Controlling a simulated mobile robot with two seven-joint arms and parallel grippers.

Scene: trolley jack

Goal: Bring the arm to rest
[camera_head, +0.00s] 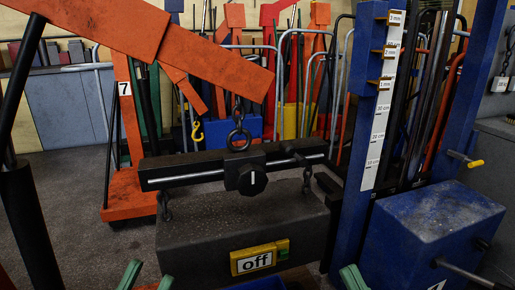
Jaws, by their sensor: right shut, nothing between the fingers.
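My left gripper (148,279) shows at the bottom edge, left of centre, as two green fingertips standing apart with nothing seen between them. My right gripper (353,277) shows at the bottom edge, right of centre, with its green fingertips together and nothing seen held. Both are low in front of a dark block (215,222), and I cannot tell if either touches anything. The rest of both grippers is out of the frame. An orange crane boom (200,62) slopes down over the block, with a chain and ring (238,132) at its end.
A black lifting beam (185,178) with a knob hangs level over the block. A yellow "off" sign (258,259) is on the block's front. A blue post (355,130) with a scale and a blue box (435,228) stand at right. Bare floor (65,195) shows at left.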

